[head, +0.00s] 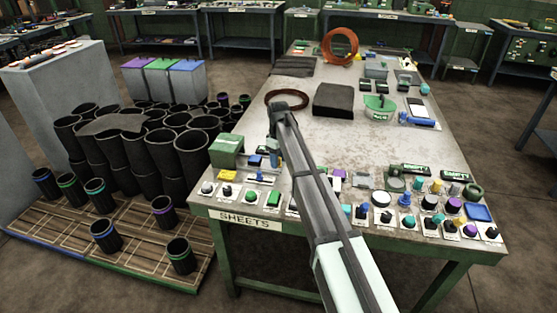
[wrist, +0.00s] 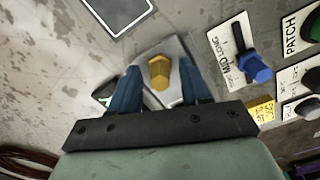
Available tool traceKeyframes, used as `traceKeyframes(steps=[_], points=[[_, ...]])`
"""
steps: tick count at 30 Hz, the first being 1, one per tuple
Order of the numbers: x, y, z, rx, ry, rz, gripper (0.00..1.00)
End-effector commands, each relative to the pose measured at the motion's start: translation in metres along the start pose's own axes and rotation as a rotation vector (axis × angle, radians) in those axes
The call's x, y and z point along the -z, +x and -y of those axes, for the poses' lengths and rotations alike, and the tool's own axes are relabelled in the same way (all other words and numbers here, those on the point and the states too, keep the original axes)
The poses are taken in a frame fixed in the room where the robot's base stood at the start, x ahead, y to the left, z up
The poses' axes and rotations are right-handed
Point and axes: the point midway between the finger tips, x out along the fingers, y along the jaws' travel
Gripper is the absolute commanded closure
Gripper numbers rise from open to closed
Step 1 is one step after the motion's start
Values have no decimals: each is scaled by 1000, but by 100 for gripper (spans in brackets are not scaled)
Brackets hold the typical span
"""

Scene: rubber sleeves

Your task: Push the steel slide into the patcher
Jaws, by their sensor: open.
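A steel slide (wrist: 146,65) lies on the table in the wrist view, a bright grey plate with a yellow six-sided knob (wrist: 160,72) standing on it. My gripper (wrist: 161,76) is open over it, with one blue finger on each side of the knob. I cannot tell whether either finger touches the knob. In the head view my gripper is at the table's left part, and my arm hides much around it. A green box-like machine (head: 227,147) stands just left of it. No label shows that this is the patcher. A small green part (wrist: 103,94) shows beside the left finger.
A blue-knobbed card (wrist: 252,68) and a PATCH label (wrist: 300,28) lie right of the fingers. Several knobs and buttons line the near edge of the table (head: 330,108). A brown ring (head: 287,98) and a black sheet stack (head: 333,99) lie beyond my gripper.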

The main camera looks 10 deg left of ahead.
Motion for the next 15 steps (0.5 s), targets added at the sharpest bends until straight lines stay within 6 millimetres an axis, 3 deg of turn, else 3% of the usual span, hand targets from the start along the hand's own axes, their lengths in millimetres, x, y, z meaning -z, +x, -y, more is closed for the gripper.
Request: traceKeyframes(steps=[11, 15], points=[[0, 5, 0, 0, 0, 0, 53], [0, 4, 0, 0, 0, 0, 65]])
